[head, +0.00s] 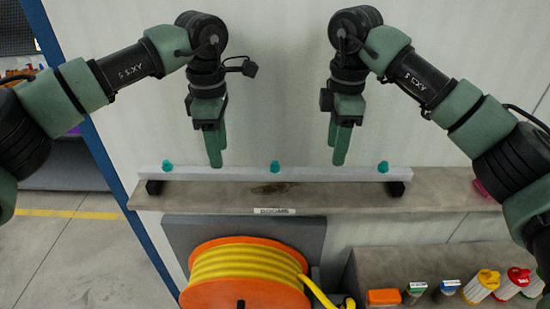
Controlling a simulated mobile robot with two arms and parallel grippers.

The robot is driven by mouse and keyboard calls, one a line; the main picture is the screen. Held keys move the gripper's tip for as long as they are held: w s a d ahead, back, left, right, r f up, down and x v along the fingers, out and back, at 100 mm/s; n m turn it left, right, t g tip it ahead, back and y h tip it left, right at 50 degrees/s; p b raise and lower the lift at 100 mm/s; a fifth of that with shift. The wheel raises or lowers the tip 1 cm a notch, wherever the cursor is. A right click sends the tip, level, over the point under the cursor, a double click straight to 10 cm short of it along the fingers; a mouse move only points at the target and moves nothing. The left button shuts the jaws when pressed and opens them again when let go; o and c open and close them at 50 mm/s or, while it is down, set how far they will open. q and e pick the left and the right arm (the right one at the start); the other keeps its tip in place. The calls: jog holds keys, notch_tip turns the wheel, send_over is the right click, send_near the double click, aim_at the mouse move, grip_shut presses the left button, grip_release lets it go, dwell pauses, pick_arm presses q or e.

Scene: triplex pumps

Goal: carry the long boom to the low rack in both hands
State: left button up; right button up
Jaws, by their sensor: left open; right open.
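The long boom (310,174) is a pale grey bar with three teal fittings on top. It lies level across two black supports on a grey shelf (330,197) marked "BOOMS". My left gripper (215,163) points down at the boom's left part, between the left and middle teal fittings. My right gripper (339,162) points down at the right part, between the middle and right fittings. Both are open, with fingertips at or just above the boom; I cannot tell whether they touch it. I cannot identify the low rack for certain.
An orange reel of yellow hose (245,275) stands below the shelf. A lower ledge (430,262) at the right holds an orange block (384,296) and several small containers. A pale wall (270,90) rises behind the boom. Open floor (60,250) with a yellow line lies at the left.

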aim_at(221, 174)
pick_arm(q)
jog(key=shift+s+a+r, duration=0.1)
jog(key=shift+s+r, duration=0.05)
jog(key=shift+r, duration=0.05)
pick_arm(e)
jog(key=shift+s+d+r, duration=0.1)
jog(key=shift+s+r, duration=0.1)
jog(key=shift+r, duration=0.05)
pick_arm(q)
jog(key=shift+s+r, duration=0.2)
jog(key=shift+s, duration=0.3)
pick_arm(e)
jog(key=shift+s+r, duration=0.15)
jog(key=shift+s, duration=0.3)
pick_arm(q)
jog(key=shift+w+f, duration=0.1)
jog(key=shift+f, duration=0.3)
pick_arm(e)
jog(key=shift+w+f, duration=0.1)
jog(key=shift+f, duration=0.3)
pick_arm(q)
notch_tip(221, 174, down, 7)
jog(key=shift+w+f, duration=0.15)
jog(key=shift+f, duration=0.05)
pick_arm(e)
notch_tip(221, 174, down, 7)
jog(key=shift+w+f, duration=0.15)
